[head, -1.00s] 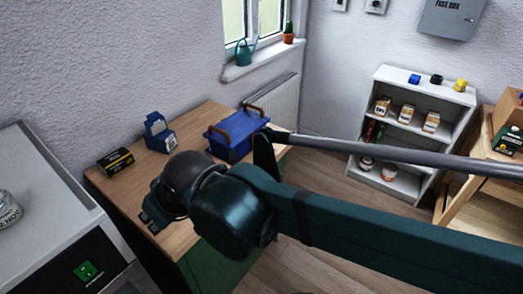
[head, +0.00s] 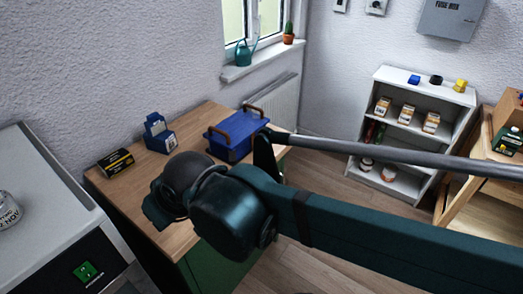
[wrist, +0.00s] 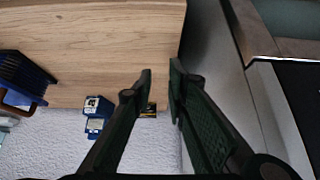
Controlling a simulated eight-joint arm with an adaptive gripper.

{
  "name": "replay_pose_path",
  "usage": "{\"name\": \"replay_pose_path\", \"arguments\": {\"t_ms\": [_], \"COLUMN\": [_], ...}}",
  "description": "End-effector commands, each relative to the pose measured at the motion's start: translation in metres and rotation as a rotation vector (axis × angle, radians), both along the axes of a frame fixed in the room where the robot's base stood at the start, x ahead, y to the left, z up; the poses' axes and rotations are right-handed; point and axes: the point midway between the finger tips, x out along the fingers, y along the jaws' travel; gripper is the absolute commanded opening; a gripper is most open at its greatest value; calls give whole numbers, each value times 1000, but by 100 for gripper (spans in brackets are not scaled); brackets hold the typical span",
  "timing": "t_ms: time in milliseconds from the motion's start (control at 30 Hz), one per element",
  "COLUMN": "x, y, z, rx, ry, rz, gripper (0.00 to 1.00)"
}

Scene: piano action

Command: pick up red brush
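I cannot make out a red brush in either view. My gripper (wrist: 161,85) is open and empty in the wrist view, with a narrow gap between its two dark fingers. The fingers are over the wooden tabletop (wrist: 95,45), near its edge. In the head view my wrist and arm cover much of the near part of this wooden table (head: 201,120), and the fingertips are mostly hidden.
A blue toolbox (head: 232,146) with brown handles, a blue holder (head: 159,134) and a black-and-yellow box (head: 115,161) stand along the table's wall side. A white shelf (head: 425,96) stands farther back.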

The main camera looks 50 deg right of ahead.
Motion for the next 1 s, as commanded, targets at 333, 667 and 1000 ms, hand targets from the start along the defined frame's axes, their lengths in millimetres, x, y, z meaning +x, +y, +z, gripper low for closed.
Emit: {"name": "replay_pose_path", "arguments": {"t_ms": [333,667,1000], "x": [0,0,9], "y": [0,0,-16], "z": [16,46,56], "rx": [0,0,13], "ry": [0,0,19], "rz": [0,0,-70], "gripper": [16,16,16]}}
